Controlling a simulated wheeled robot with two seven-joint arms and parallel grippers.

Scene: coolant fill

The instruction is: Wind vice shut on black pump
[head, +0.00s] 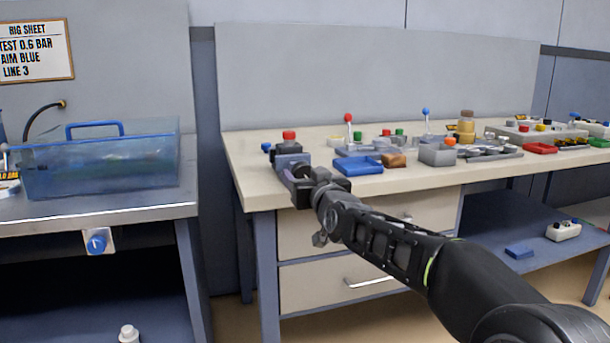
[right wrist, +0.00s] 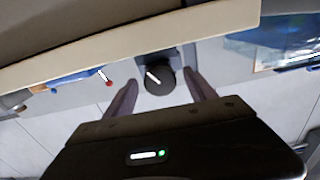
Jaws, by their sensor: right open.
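The vice (head: 288,158), small and dark grey, stands at the left front corner of the beige workbench. A red-capped piece (head: 289,135) stands up at its top; I cannot tell whether this is the black pump, or how close the jaws are. My right gripper (head: 311,182) is at the vice's front side and hides part of it. In the right wrist view, a round black knob (right wrist: 159,80) with a white stripe sits between the two open fingers of my right gripper (right wrist: 161,84), with a gap on each side. My left gripper is out of view.
A blue tray (head: 358,166), a brown block (head: 394,160) and a grey box (head: 437,154) lie right of the vice. Red- and blue-knobbed levers stand behind. At left, a clear blue tank (head: 100,165) stands on a separate metal bench, across a gap.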

